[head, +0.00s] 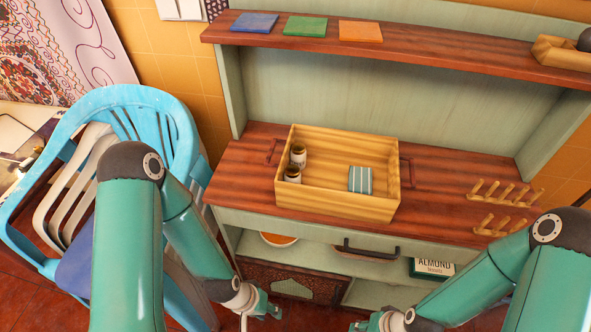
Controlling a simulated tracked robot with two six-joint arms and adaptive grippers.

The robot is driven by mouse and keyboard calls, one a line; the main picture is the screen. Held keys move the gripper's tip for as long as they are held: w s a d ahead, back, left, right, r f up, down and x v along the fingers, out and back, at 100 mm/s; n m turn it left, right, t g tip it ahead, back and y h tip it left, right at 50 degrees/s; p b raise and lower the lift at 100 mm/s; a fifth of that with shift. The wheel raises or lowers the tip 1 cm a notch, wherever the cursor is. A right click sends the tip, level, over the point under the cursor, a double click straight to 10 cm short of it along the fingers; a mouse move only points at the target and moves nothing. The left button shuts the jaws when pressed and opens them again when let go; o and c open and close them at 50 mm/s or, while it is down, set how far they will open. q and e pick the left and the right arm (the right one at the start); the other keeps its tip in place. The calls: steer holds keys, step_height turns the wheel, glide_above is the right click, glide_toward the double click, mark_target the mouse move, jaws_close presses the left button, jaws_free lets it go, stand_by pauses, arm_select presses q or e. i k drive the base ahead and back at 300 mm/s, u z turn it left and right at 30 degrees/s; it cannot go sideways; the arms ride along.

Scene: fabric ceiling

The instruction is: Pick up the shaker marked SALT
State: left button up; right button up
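Two small shakers with dark tops and pale labels stand inside a wooden box on the cabinet top, at its left side. One shaker (298,156) is farther back; the other shaker (293,175) is nearer the front. Their labels are too small to read, so I cannot tell which is marked SALT. My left gripper (264,309) is low in front of the cabinet, below the box and apart from the shakers. My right gripper (364,323) is at the bottom edge, partly cut off. Neither gripper visibly holds anything, and their finger openings are unclear.
The wooden box (350,206) has raised walls and also holds a striped cloth (360,179). A pegged wooden rack (505,192) stands at the right. An upper shelf (420,43) overhangs the back. A blue chair (185,130) is at the left. An almond biscuits box (432,267) sits below.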

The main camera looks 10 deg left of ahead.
mark_target(292, 172)
steer(key=z, duration=1.3)
steer(key=i, duration=0.1)
steer(key=u, duration=2.85)
steer(key=k, duration=1.3)
steer(key=z, duration=0.35)
steer(key=i, duration=1)
steer(key=z, duration=0.05)
